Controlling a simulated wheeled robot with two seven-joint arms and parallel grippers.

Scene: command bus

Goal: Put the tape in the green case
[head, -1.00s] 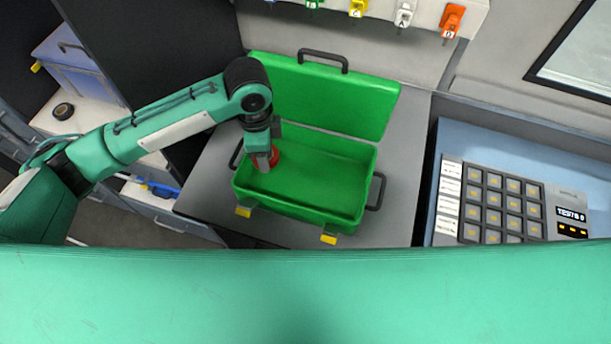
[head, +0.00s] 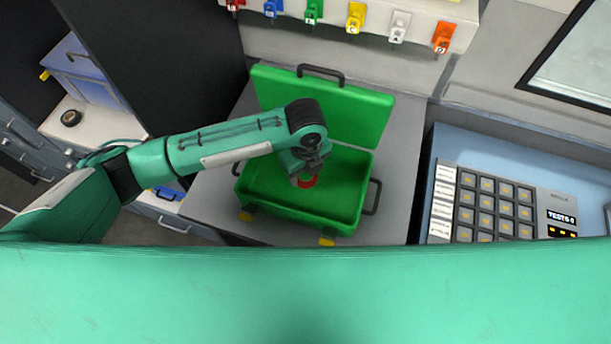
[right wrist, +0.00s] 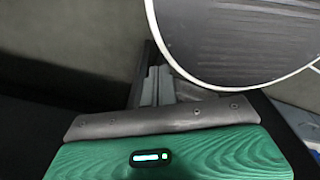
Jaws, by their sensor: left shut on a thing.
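The open green case (head: 335,196) lies on a grey counter, its lid raised at the back. My left gripper (head: 301,179) reaches down inside the case near its middle and is shut on a red ring-shaped roll, which I take to be the tape (head: 312,183). The gripper and wrist partly hide the roll, and I cannot tell whether it touches the case floor. I cannot make out my right gripper in the head view or the right wrist view.
A keypad panel (head: 497,207) is right of the case. Coloured tagged hooks (head: 355,17) line the back wall. A dark roll (head: 71,118) lies on the left counter by a blue box (head: 85,75). A dark round panel (right wrist: 235,35) fills the right wrist view's upper right.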

